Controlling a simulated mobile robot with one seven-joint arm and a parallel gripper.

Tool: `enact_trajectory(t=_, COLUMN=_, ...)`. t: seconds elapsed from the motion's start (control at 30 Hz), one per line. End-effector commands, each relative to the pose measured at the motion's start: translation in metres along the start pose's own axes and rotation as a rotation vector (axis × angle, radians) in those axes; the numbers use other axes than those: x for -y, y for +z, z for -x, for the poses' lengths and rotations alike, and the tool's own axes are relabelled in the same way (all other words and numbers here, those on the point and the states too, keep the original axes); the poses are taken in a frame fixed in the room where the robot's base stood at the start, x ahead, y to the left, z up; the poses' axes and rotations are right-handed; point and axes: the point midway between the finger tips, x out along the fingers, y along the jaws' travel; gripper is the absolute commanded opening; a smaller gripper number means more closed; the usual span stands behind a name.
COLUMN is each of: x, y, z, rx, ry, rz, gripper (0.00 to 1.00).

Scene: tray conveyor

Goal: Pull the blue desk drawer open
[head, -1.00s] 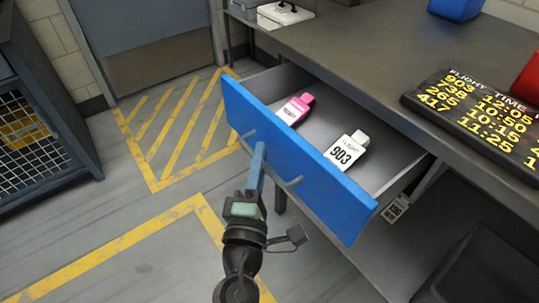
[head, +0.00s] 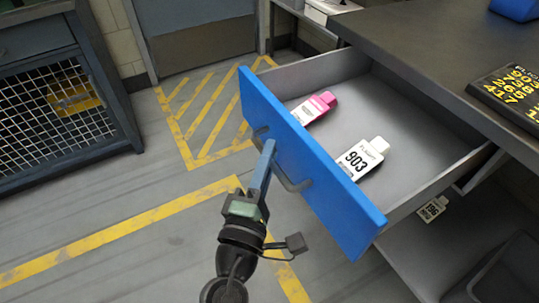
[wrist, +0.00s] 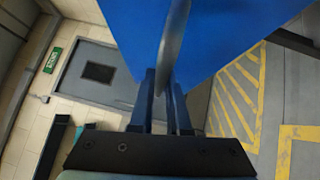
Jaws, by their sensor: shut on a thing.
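The blue desk drawer (head: 308,162) stands well out from the desk, and its grey inside shows in the head view. Its grey bar handle (head: 293,184) runs along the blue front. My gripper (head: 267,150) is shut on the handle near its left end. In the wrist view my gripper's two fingers (wrist: 162,100) lie on either side of the handle (wrist: 172,45), with the blue drawer front (wrist: 222,32) behind.
The dark desk top (head: 430,50) carries a flight time board (head: 510,92) at the right. A tag marked 196 (head: 433,208) is below the drawer. A mesh-fronted cabinet (head: 60,105) stands at the left. The yellow-marked floor between is clear.

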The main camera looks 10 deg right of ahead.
Motion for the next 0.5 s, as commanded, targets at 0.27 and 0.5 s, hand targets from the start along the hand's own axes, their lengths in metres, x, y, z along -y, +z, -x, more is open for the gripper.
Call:
enact_trajectory(t=0.27, x=0.0008, y=0.0005, z=-0.0001, rx=0.001, ry=-0.001, rz=0.0, gripper=0.45)
enact_trajectory(t=0.5, x=0.0003, y=0.0004, z=-0.0002, rx=0.001, ry=-0.001, rz=0.0, gripper=0.45)
